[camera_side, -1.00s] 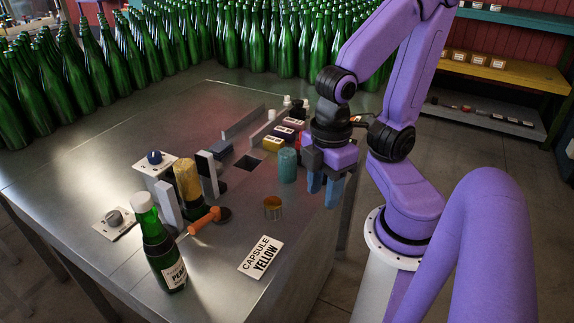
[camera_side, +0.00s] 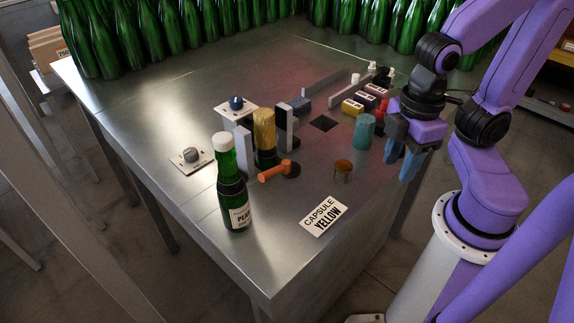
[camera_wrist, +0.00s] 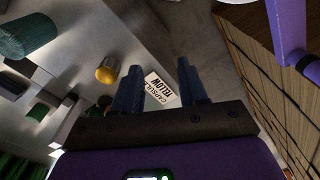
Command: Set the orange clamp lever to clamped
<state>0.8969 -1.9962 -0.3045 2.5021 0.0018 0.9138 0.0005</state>
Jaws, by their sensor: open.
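The orange clamp lever (camera_side: 273,173) lies at a slant on the metal table, its dark round pivot at its right end. It is just right of the green bottle (camera_side: 233,190) and in front of the upright bottle with a gold capsule (camera_side: 265,135), which stands between grey and dark clamp blocks. My gripper (camera_side: 405,170) is open and empty over the table's right edge, well right of the lever. In the wrist view its blue fingers (camera_wrist: 158,85) are apart, with nothing between them but the view of the table and card. I cannot make out the lever clearly there.
The CAPSULE YELLOW card (camera_side: 324,216) lies near the front right. Small coloured boxes (camera_side: 360,105) sit behind. Two knob plates (camera_side: 192,157) are at left.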

